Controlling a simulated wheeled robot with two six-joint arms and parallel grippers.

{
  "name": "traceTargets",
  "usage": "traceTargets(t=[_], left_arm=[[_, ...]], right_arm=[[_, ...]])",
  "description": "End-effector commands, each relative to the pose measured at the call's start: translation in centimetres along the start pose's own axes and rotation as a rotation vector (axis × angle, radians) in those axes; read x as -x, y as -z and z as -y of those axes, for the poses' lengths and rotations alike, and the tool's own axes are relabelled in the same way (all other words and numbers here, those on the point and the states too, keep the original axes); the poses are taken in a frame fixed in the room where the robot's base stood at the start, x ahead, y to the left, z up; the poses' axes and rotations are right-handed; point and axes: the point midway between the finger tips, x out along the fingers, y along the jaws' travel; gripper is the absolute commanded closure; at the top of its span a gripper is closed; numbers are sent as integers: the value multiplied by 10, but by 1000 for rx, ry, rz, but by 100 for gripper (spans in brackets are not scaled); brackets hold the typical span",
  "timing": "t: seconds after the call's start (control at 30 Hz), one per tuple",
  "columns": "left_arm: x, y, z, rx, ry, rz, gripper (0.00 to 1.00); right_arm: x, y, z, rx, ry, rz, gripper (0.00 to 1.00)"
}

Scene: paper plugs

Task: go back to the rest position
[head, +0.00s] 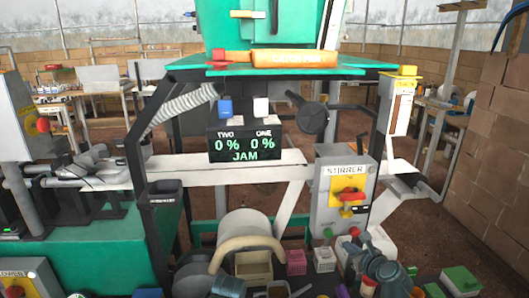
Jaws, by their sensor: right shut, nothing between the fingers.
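My right gripper (350,248) is low in the head view, right of centre, in front of the lower part of the grey stirrer box (328,190). It is shut with nothing in it. The grey-blue links of my right arm come up from the bottom edge behind it. I cannot tell whether the gripper touches anything near it. My left gripper does not show.
A frame with a black display (244,146) reading JAM stands ahead. A green bench (90,255) stands left; a brick wall (490,150) stands right.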

Motion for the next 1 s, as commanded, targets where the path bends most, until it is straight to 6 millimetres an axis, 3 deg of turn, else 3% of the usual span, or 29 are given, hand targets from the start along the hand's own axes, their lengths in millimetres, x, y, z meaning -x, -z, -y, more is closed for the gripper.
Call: traceTargets(t=[0.1, 0.2, 0.4, 0.5, 0.6, 0.87, 0.9, 0.93, 1.0], left_arm=[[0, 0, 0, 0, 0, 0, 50], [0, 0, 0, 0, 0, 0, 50], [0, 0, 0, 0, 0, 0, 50], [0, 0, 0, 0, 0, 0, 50], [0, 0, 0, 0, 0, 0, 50], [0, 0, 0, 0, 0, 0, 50], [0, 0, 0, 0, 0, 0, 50], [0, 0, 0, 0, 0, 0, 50], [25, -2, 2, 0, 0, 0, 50]], right_arm=[[-14, 11, -74, 387, -187, -83, 100], [-15, 30, -139, 792, -387, -135, 100], [10, 77, -236, 1567, -824, -133, 100], [30, 98, -267, 1904, -1052, -86, 100], [49, 114, -284, 2165, -1255, -26, 100], [92, 135, -305, 2606, -1719, 163, 100], [97, 136, -306, -2546, 1716, -187, 100], [102, 137, -308, -2482, 1699, -204, 100], [110, 115, -301, -2495, 1705, -199, 100]])
